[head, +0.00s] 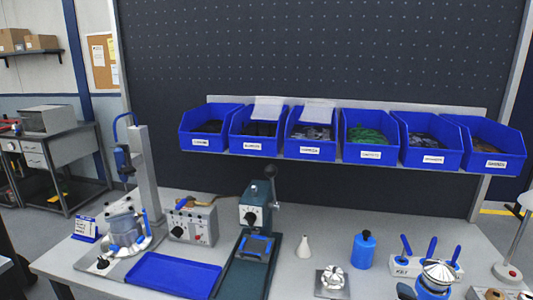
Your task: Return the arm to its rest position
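Neither of my arms nor grippers shows in the head view. A shiny machined housing (128,231) with blue parts sits in the fixture at the left of the workbench, under a column. Another round metal piece (437,277) with blue parts stands at the front right of the bench. Whether anything is held in a gripper cannot be seen.
The workbench (330,240) carries an empty blue tray (172,274), a dark press (254,228), a control box (192,221), a blue bottle (363,250) and a block with blue-handled tools (428,262). Several blue bins (371,153) line the shelf above.

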